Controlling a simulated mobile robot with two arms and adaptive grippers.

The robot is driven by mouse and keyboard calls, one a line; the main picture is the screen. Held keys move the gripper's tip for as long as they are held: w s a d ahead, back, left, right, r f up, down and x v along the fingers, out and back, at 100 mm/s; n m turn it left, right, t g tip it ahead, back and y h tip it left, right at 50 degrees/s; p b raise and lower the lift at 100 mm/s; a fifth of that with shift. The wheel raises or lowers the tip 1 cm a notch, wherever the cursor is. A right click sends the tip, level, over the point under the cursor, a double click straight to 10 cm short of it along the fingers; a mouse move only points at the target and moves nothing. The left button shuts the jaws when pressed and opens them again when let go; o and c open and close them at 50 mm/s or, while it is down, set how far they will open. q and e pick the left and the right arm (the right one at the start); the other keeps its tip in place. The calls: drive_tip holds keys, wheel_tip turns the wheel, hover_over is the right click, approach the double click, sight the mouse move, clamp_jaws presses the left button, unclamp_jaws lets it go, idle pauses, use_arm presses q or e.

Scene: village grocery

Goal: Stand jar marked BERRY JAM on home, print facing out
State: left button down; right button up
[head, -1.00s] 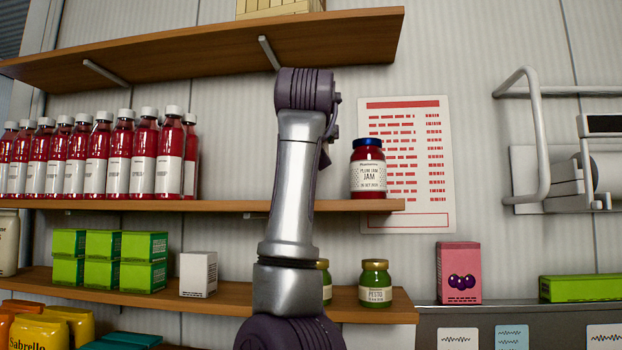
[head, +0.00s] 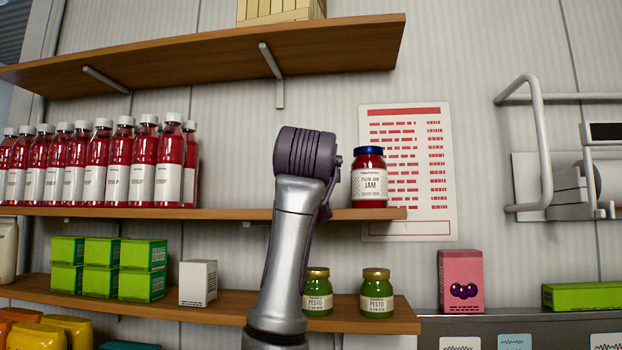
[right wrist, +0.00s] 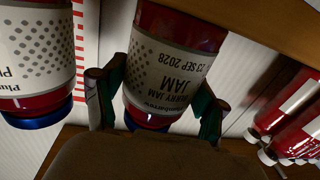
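A jar marked BERRY JAM (right wrist: 165,75), with red contents, a white label and a blue lid, is in the right wrist view, which is upside down. My right gripper (right wrist: 160,107) has a finger against each side of this jar near its lid. The label's print faces the wrist camera. The jar's base is close to the middle shelf (right wrist: 265,25); I cannot tell whether it touches. In the head view, my right arm hides this jar and the gripper. My left gripper is not in view.
A PLUM JAM jar (head: 370,178) stands at the right end of the middle shelf, close beside the berry jar. Several red bottles (head: 130,165) stand left on that shelf. Two pesto jars (head: 377,295) stand below. The top shelf (head: 190,57) overhangs.

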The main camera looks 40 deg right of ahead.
drive_tip(key=shift+o, duration=1.4)
drive_tip(key=shift+s, duration=0.1)
drive_tip(key=shift+r, duration=0.1)
drive_tip(key=shift+a, duration=0.15)
drive_tip(key=b+v, duration=0.7)
drive_tip(key=v, duration=0.4)
drive_tip(key=shift+s+a, duration=0.2)
drive_tip(key=shift+s, duration=0.1)
